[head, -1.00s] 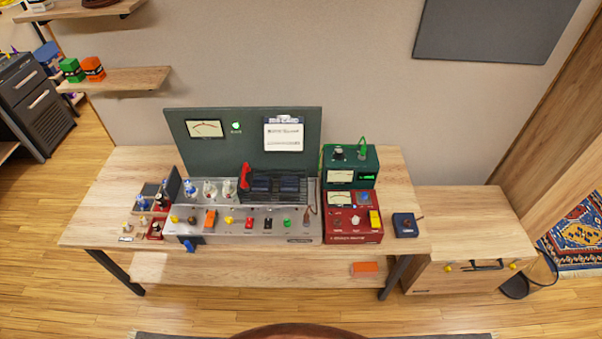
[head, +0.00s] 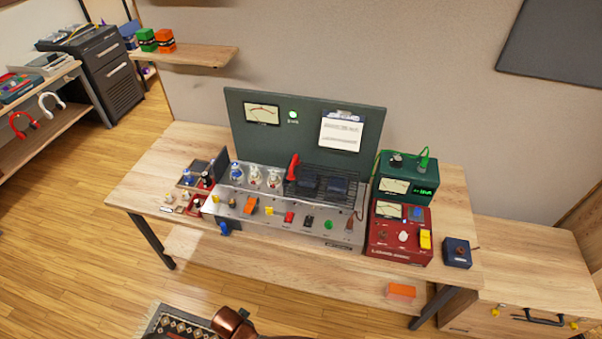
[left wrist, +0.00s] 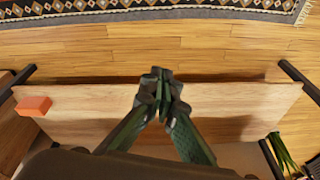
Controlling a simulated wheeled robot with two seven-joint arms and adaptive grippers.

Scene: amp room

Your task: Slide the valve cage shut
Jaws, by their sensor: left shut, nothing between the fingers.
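The valve cage (head: 322,185) is a black wire cage on the right part of the silver amp chassis (head: 262,232), over dark blocks. A red handle (head: 293,166) stands at its left end. Several glass valves (head: 254,177) stand in a row left of the cage, uncovered. My left gripper (left wrist: 162,86) is shut and empty in the left wrist view, in front of the bench's lower shelf (left wrist: 235,103) and away from the cage. My right gripper shows in neither view.
The amp stands on a wooden bench (head: 150,187) against a green meter panel (head: 308,100). A red meter box (head: 400,250) and a green one (head: 420,180) stand at its right. A rug (left wrist: 150,8) lies on the floor; the floor left of the bench is clear.

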